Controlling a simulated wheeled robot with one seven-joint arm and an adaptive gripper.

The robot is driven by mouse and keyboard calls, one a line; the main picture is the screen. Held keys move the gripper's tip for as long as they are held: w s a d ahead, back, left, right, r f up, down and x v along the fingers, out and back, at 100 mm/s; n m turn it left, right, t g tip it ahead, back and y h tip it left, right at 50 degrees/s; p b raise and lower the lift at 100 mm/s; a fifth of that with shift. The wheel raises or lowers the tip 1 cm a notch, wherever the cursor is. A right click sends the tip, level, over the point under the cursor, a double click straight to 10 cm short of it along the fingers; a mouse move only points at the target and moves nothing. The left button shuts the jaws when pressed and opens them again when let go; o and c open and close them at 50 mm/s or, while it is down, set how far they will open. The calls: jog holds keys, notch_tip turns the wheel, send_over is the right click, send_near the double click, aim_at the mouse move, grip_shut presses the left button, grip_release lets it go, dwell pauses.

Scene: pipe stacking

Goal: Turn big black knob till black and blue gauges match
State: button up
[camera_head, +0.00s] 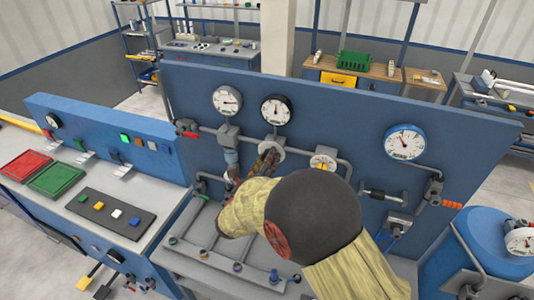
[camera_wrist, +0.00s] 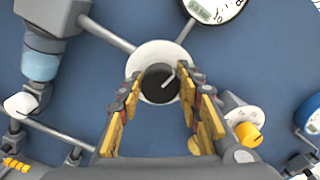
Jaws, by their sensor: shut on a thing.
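The big black knob (camera_wrist: 159,82) sits on a round white plate (camera_wrist: 150,55) in the wrist view. Its white pointer line slants to the upper right. My gripper (camera_wrist: 161,86) has a yellow finger on each side of the knob and is shut on it. In the head view my gripper (camera_head: 267,161) covers the knob, with part of the white plate showing. The black-rimmed gauge (camera_head: 276,110) is just above the knob, and its needle is close to upright. The blue-rimmed gauge (camera_head: 405,142) is farther right; its needle looks tilted to the upper left. Exact readings are too small to tell.
A grey-rimmed gauge (camera_head: 227,100) is left of the black one. A smaller yellow knob (camera_wrist: 248,134) is close to the right finger. Grey pipes and valves with red (camera_head: 190,134) and orange (camera_head: 452,205) handles run along the blue panel (camera_head: 340,110).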

jog(key=shift+a+n+p, duration=0.1)
jog(key=shift+n+p, duration=1.7)
jog(key=shift+n, duration=0.6)
jog(key=o, duration=1.2)
jog(key=shift+c, duration=0.2)
jog(key=v, duration=1.2)
